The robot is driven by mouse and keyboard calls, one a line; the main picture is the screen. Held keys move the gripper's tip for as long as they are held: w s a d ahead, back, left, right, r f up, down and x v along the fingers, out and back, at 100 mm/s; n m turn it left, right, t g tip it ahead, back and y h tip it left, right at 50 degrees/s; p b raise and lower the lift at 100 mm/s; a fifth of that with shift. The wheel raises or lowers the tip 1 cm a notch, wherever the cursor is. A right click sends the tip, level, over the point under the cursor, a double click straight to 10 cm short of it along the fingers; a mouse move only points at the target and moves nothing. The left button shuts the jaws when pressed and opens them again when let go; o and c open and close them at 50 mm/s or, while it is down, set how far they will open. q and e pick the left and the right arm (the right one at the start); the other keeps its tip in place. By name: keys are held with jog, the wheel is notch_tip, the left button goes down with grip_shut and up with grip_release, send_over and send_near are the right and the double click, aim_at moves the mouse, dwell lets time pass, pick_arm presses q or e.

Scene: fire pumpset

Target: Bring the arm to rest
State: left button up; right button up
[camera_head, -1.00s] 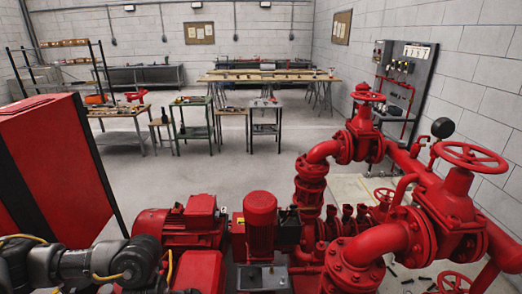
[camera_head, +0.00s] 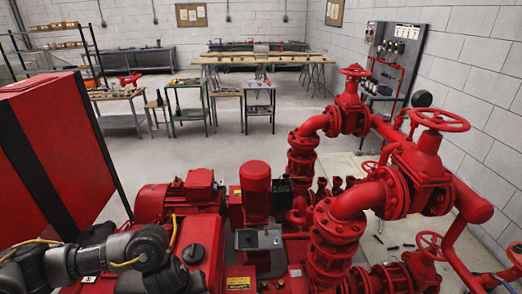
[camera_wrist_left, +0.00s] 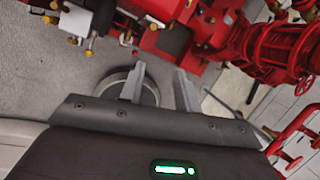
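My left arm (camera_head: 95,262), dark grey with yellow cables, reaches in from the lower left of the head view, in front of the red pumpset (camera_head: 190,195). Its gripper is not clearly visible there. In the left wrist view my left gripper (camera_wrist_left: 160,70) has its two pale fingers apart, with nothing held between them. Red pipework (camera_wrist_left: 225,40) lies beyond the fingers. A round grey ring (camera_wrist_left: 108,82) shows behind the left finger; I cannot tell what it is. My right gripper is not in view.
A red cabinet (camera_head: 60,150) stands at the left. Red pipes and valve handwheels (camera_head: 440,119) fill the right. Work tables (camera_head: 187,100) stand farther back, with open grey floor before them. A dark panel (camera_head: 392,65) is by the right wall.

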pick_arm(q)
jog(key=w+d+f+n+h+b, duration=0.1)
jog(key=d+f+n+h+b, duration=0.25)
jog(key=d+f+n, duration=0.8)
jog(key=s+a+f+n+b, duration=0.1)
jog(key=a+f+n, duration=0.15)
jog(key=f, duration=0.45)
jog(key=s+a+f+n, duration=0.1)
jog(key=s+f+n, duration=0.15)
jog(key=f, duration=0.35)
jog(key=s+a+f+n+b, duration=0.1)
jog(key=a+f+n, duration=0.15)
jog(key=f, duration=0.45)
jog(key=s+a+f+n+y+b, duration=0.1)
jog(key=s+a+f+n, duration=0.2)
jog(key=s+f, duration=0.35)
jog(key=s+a+f+n+y, duration=0.1)
jog(key=s+a+f+n, duration=0.25)
jog(key=s+f, duration=0.3)
jog(key=s+a+f+n+y, duration=0.1)
jog(key=s+a+f, duration=0.1)
jog(key=s, duration=0.6)
jog(key=s+a+f+n+g+y+b, duration=0.1)
jog(key=s+a+f+n, duration=0.1)
jog(key=s, duration=0.6)
jog(key=s+a+f+n+g+y, duration=0.1)
jog(key=s+a+f, duration=0.2)
jog(key=s, duration=0.5)
jog(key=shift+a, duration=0.4)
jog(key=shift+w+f, duration=0.1)
